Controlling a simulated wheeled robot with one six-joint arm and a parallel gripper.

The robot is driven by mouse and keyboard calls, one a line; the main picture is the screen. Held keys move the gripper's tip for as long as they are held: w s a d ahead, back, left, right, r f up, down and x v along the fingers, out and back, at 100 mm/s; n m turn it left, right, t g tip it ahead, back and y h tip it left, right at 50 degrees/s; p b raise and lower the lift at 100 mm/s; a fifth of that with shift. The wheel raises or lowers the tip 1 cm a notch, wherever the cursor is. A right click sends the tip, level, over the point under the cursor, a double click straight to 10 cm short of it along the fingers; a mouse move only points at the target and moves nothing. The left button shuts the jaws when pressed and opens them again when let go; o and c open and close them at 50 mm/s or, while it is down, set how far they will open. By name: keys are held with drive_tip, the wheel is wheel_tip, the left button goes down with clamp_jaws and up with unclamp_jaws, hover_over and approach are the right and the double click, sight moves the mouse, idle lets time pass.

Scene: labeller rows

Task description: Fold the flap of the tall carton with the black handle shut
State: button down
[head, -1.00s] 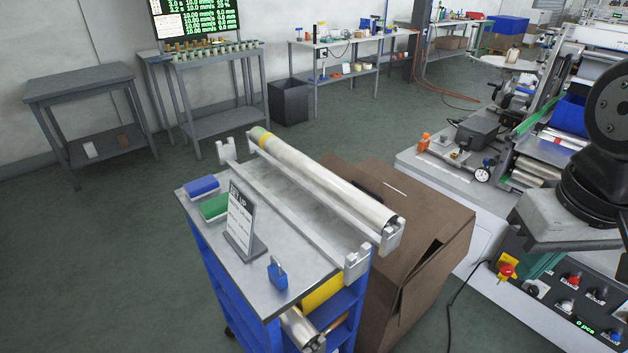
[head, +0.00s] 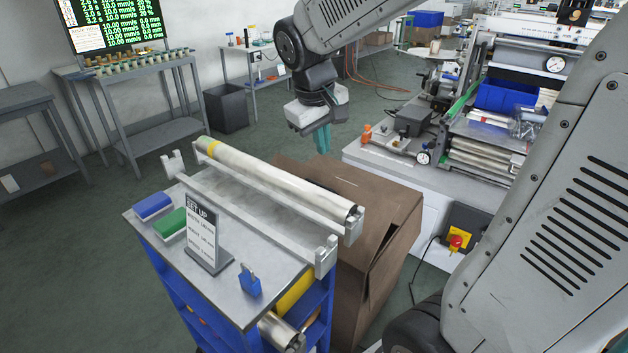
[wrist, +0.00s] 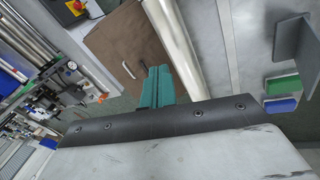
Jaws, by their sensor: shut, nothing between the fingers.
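The tall brown carton (head: 385,207) stands on the floor behind the blue cart, partly hidden by the roller on the cart. A dark gap shows along its near upper edge; I cannot tell clearly how far its flap stands open.
The blue cart (head: 165,275) carries a long silver roller (head: 275,180), a set-up sign (head: 203,237), blue and green blocks and a blue padlock (head: 249,280). The labelling machine (head: 410,170) stands close on the carton's right. Open floor lies left of the cart.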

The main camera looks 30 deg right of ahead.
drive_tip(key=w+d+f+n+h, duration=0.1)
drive_tip(key=w+d+f, duration=0.2)
drive_tip(key=w, duration=0.3)
drive_tip(key=w+d+f, duration=0.2)
drive_tip(key=w+f, duration=0.2)
drive_tip(key=w, duration=0.3)
drive_tip(key=n+h, duration=0.1)
drive_tip(key=n, duration=0.1)
approach(319, 184)
drive_tip(key=x, duration=0.7)
drive_tip(key=shift+r, duration=0.1)
